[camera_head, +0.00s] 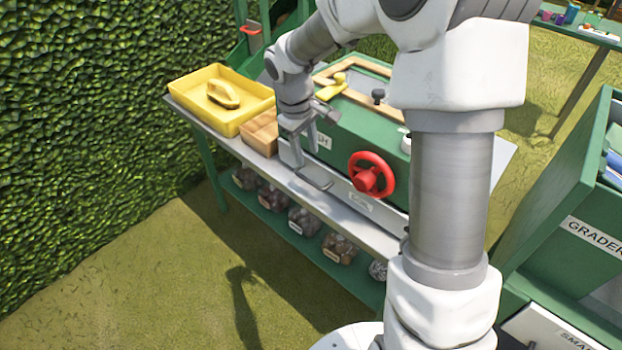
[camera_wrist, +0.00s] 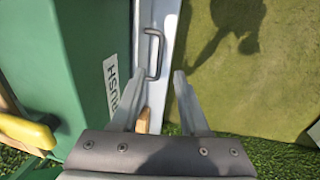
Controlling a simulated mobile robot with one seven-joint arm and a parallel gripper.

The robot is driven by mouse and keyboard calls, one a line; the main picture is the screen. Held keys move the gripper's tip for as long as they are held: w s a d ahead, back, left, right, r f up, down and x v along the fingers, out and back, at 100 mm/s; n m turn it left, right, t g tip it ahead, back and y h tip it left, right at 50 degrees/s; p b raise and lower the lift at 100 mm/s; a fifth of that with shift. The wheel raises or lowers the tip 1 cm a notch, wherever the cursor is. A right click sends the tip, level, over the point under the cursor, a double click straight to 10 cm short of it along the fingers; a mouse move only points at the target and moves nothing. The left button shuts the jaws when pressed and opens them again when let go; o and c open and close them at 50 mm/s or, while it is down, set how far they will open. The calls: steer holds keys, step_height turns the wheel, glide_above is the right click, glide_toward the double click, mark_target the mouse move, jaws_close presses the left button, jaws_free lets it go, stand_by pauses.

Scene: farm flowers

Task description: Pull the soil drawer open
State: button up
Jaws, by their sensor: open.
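The soil drawer (camera_head: 345,195) is a pale grey front with a label, low on the green machine (camera_head: 335,150) on the bench. Its grey bar handle (camera_head: 313,180) is near the drawer's left end; the handle also shows in the wrist view (camera_wrist: 157,50). The drawer looks shut, though my arm hides its right end. My gripper (camera_head: 293,163) is open and empty, just left of the handle and above it in the head view. In the wrist view the fingertips (camera_wrist: 158,80) are spread on both sides of the handle's near end; I cannot tell whether they touch it.
A red handwheel (camera_head: 371,175) sticks out right of the handle. The grass in front is clear; a green grader cabinet (camera_head: 570,230) stands right.

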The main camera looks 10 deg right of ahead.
mark_target(312, 182)
steer(key=f, duration=0.3)
steer(key=d+f+b, duration=0.1)
steer(key=f, duration=0.3)
steer(key=w+f+b, duration=0.1)
steer(key=f, duration=0.2)
steer(key=shift+d+f, duration=0.15)
steer(key=shift+d, duration=0.1)
jaws_close()
stand_by(0.9)
